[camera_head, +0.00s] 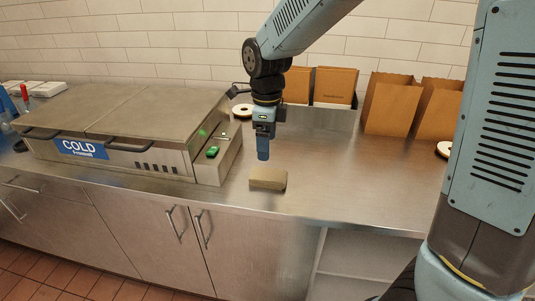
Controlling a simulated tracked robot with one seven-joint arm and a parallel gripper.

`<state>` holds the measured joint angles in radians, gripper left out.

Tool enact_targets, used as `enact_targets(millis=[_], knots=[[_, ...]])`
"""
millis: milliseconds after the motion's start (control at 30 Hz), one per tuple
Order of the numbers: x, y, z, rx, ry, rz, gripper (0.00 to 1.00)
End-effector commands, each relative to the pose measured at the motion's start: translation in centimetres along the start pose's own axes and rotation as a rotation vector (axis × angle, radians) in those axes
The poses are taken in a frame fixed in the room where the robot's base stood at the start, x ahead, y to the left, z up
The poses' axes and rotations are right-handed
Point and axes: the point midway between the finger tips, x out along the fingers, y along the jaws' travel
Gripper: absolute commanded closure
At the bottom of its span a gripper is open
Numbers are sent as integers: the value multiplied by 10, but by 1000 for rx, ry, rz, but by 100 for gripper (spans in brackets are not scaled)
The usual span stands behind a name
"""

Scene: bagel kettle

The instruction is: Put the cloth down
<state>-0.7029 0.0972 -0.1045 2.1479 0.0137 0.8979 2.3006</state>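A tan, block-shaped folded cloth (268,179) lies on the steel counter near its front edge, right of the cold unit. My gripper (263,157) points straight down just above and slightly left of the cloth in the picture. A small gap shows between the blue fingertips and the top of the cloth, and the cloth appears to rest on the counter. The fingers are seen from the side and overlap, so I cannot tell whether they are open or shut.
The cold unit (78,148) with its grey lid (130,108) stands at left, with a green object (212,151) on its side ledge. Brown paper bags (391,104) stand at the back right. A bagel-like ring (243,111) lies behind my gripper. The counter (345,180) to the right is clear.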

Motion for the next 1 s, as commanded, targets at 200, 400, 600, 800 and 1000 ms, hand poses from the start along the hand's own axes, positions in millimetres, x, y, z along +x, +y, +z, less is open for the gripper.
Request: enact_targets(millis=[200, 400, 600, 800, 1000], knots=[[-12, 0, 0, 0, 0, -1, 12], [-16, 0, -4, -13, -4, -4, 12], [-41, -3, -42, -183, -40, -47, 12], [-76, 4, -103, -485, -63, -139, 12], [-102, 22, -159, -788, -34, -244, 12]])
